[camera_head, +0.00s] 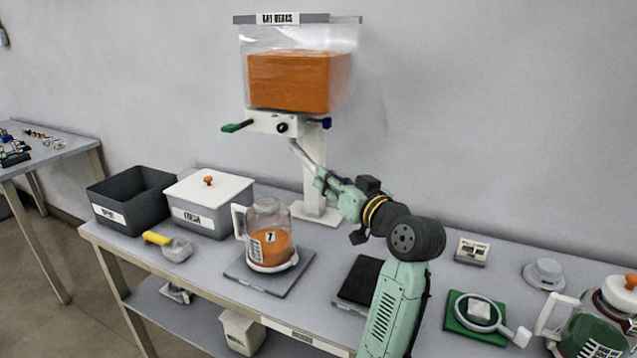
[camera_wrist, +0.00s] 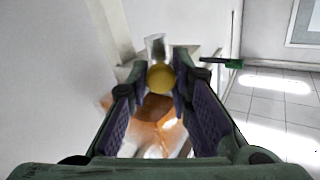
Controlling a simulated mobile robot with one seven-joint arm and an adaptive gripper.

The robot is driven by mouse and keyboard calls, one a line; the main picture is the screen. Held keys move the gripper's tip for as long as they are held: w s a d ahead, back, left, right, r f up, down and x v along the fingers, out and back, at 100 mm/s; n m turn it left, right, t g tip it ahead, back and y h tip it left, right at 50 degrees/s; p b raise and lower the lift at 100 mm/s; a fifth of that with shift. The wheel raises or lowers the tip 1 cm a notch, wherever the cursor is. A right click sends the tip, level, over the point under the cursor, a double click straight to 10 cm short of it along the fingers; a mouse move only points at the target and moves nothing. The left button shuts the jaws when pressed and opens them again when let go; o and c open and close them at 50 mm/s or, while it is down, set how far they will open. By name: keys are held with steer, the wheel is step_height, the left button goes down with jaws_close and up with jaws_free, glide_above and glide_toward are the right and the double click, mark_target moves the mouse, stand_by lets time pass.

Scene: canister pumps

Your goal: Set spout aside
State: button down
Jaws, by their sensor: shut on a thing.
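The spout (camera_head: 302,155) is a pale tube slanting under the valve block of the canister pump (camera_head: 300,80). My gripper (camera_head: 322,178) is shut on its lower part. I cannot tell whether the spout's upper end still joins the block. In the wrist view my gripper (camera_wrist: 159,76) has a round yellow piece (camera_wrist: 161,78) between the fingertips, with a pale, see-through tube end (camera_wrist: 157,47) beyond it. The pump's green lever (camera_head: 236,127) sticks out to the left; a blue knob (camera_head: 326,123) is on the right.
A jug (camera_head: 268,220) with orange contents stands on a grey mat below the pump. Behind left are an open dark bin (camera_head: 130,195) and a white-lidded bin (camera_head: 208,190). A yellow-handled scoop (camera_head: 172,246) lies in front. A dark mat (camera_head: 358,280) is beside my arm.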

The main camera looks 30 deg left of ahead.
steer(key=shift+w+d+r+n+g+y, duration=0.2)
steer(key=shift+w+n+g+y, duration=0.1)
steer(key=shift+w+g, duration=0.25)
steer(key=c, duration=1.4)
jaws_free()
steer(key=shift+f, duration=0.1)
